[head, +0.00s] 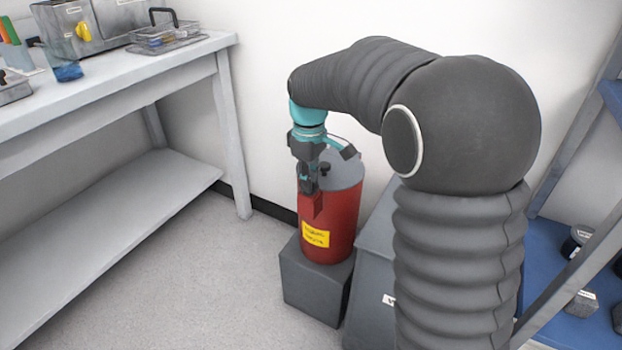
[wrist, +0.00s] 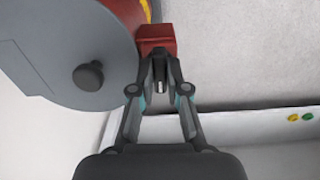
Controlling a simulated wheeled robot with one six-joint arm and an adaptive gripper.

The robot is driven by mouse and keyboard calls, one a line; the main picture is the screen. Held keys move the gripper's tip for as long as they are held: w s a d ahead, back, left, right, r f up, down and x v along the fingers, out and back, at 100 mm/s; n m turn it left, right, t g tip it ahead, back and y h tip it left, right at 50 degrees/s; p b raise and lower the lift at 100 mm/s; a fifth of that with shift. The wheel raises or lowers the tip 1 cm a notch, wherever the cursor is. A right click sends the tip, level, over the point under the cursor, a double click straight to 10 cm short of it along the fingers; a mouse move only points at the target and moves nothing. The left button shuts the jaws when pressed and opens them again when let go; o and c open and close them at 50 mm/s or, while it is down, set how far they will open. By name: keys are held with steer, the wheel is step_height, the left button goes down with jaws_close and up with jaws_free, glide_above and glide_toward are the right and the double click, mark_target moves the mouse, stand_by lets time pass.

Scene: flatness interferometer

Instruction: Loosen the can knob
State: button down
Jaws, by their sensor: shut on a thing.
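The red can (head: 336,226), with a yellow label and a grey lid, stands upright on a dark block. A black knob (wrist: 88,76) stands on the grey lid (wrist: 50,40); it also shows in the head view (head: 323,168). A red block (wrist: 156,38) sits at the can's side, beside the lid's edge. My gripper (wrist: 160,72) points down at this red block, apart from the lid knob. Its fingers are close together, shut on a small dark part at the block. The fingers mostly hide that part, so its shape is unclear.
The dark block (head: 305,285) under the can stands beside a grey box (head: 372,265). A white workbench (head: 110,85) with a lower shelf is at left. A rack with blue shelves (head: 550,270) is at right. The wall is close behind the can. Open floor (head: 200,280) lies at front left.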

steer(key=c, duration=1.2)
jaws_free()
steer(key=shift+a, duration=0.2)
steer(key=shift+o, duration=0.2)
steer(key=shift+d, duration=0.1)
step_height(320, 180, up, 12)
